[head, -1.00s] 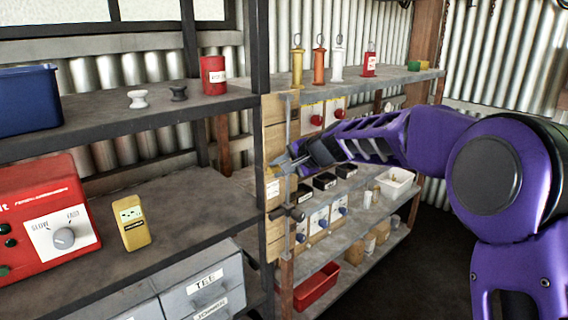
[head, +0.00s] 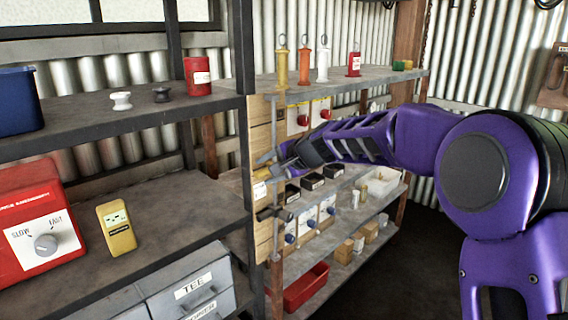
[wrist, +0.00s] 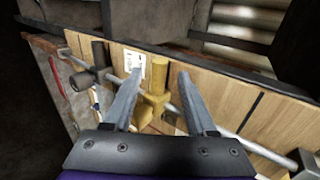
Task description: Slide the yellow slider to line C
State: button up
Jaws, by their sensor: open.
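The yellow slider (wrist: 155,95) sits on a metal rod (wrist: 232,138) fixed along a wooden board (wrist: 258,105). My gripper (wrist: 160,73) is open, with one finger on each side of the slider's upper part. I cannot tell whether either finger touches it. A white label (wrist: 134,63) with a dark mark is on the board beside the slider; I cannot read the mark. In the head view my gripper (head: 270,166) is in front of the upright rod and board (head: 262,232), and I cannot make out the yellow slider there.
A dark knob (wrist: 98,55) is on the rod to the left in the wrist view. A dark block (wrist: 303,163) is at its other end. Shelves flank the board, with a yellow device (head: 117,228) left and black boxes (head: 311,182) right.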

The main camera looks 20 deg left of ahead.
jog(key=v, duration=1.6)
jog(key=shift+s+d+r, duration=0.15)
jog(key=shift+d+r, duration=0.05)
jog(key=shift+d, duration=0.1)
